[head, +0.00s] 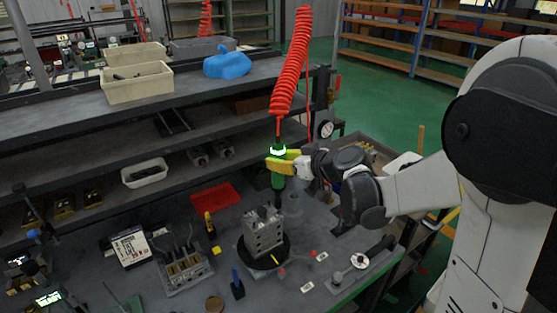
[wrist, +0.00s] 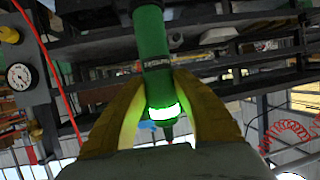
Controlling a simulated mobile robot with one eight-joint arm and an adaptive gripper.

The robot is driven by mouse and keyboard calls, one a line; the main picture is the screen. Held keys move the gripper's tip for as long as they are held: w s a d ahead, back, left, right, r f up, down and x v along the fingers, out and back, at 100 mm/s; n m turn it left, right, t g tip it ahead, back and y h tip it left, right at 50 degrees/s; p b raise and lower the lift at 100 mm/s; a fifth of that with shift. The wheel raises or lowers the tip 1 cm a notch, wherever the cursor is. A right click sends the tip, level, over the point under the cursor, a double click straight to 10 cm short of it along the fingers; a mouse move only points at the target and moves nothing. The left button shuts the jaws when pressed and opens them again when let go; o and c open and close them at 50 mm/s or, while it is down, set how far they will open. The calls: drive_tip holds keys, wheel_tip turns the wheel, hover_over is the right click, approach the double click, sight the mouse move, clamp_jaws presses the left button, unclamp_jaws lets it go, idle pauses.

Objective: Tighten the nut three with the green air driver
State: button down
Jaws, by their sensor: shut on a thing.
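The green air driver (head: 278,179) hangs upright on a coiled red hose, with a lit ring near its top. My gripper (head: 284,162) is shut on the driver, its yellow fingers on either side of the body. In the wrist view the fingers (wrist: 158,112) flank the green driver (wrist: 154,50) and its glowing white-green ring. The driver's lower tip is above and slightly right of the grey metal valve block (head: 263,232), apart from it. The block sits on a dark round base (head: 281,250) on the bench. Nut three cannot be made out.
The coiled red hose (head: 293,60) rises above the driver. A red tray (head: 214,197) lies behind the block. Shelves with bins (head: 137,83) rise behind.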

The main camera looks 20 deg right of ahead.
sight(282, 146)
drive_tip(key=shift+f+b, duration=1.95)
drive_tip(key=shift+b, duration=0.1)
idle(3.3)
drive_tip(key=shift+r, duration=0.2)
idle(0.8)
drive_tip(key=shift+r+p, duration=3.2)
drive_tip(key=shift+r, duration=0.9)
drive_tip(key=shift+f, duration=0.1)
